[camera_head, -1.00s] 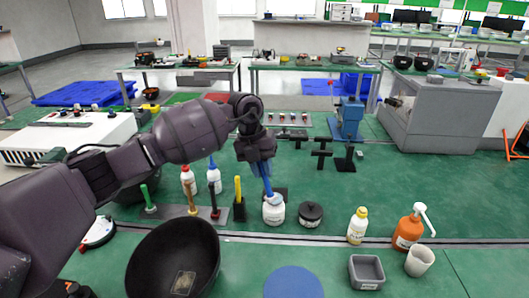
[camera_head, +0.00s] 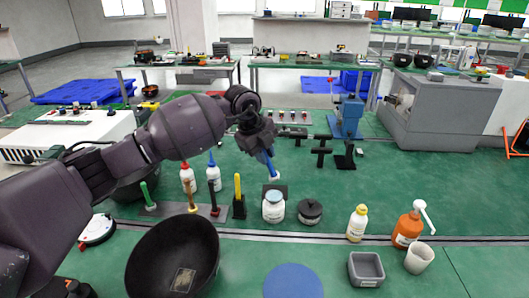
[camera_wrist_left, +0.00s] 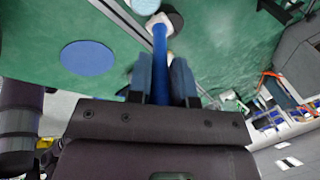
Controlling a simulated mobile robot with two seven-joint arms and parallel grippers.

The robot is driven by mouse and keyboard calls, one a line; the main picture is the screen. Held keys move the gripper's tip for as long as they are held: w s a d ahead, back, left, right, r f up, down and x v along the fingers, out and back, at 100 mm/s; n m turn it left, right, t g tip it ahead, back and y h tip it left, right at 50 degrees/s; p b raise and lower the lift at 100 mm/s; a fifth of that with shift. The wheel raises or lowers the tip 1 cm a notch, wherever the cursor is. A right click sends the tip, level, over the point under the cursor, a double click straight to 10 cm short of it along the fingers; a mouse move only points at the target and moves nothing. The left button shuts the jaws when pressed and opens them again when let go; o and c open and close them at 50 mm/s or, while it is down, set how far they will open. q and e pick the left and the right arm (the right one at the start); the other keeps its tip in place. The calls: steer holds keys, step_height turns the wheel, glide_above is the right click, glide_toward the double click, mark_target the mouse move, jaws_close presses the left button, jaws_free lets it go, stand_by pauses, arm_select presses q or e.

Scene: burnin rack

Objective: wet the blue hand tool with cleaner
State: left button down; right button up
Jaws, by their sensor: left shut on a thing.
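My left gripper (camera_head: 265,150) is shut on the blue hand tool (camera_head: 270,164), holding it tilted with its pale end down. The tool's pale end is above and behind the white jar (camera_head: 274,208), apart from it in the head view. The jar stands upright, with a blue-grey top. In the left wrist view the blue handle (camera_wrist_left: 160,62) runs out between my gripper fingers (camera_wrist_left: 161,78), its pale tip at the top. Whether the tip is wet cannot be told. My right gripper is in neither view.
A black round lid-like piece (camera_head: 310,211) lies right of the jar. A tool stand (camera_head: 180,211) with coloured handles is to the left. A dark bowl (camera_head: 147,258), blue disc (camera_head: 293,283), yellow-capped bottle (camera_head: 357,223), orange pump bottle (camera_head: 406,231) and grey tray (camera_head: 366,268) are in front.

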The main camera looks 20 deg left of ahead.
arm_select(q)
step_height(320, 180, down, 5)
steer(key=b, duration=0.3)
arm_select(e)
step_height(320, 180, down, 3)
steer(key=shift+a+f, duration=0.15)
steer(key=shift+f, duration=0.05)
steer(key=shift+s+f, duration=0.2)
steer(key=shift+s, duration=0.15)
arm_select(q)
steer(key=shift+f, duration=1.15)
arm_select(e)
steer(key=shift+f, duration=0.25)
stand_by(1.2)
arm_select(q)
steer(key=shift+r, duration=0.1)
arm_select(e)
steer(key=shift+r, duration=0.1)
arm_select(q)
steer(key=shift+r+p, duration=2.1)
steer(key=shift+r, duration=1.45)
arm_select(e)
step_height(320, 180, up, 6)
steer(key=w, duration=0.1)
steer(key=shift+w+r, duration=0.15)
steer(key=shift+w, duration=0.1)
arm_select(q)
steer(key=shift+f, duration=0.1)
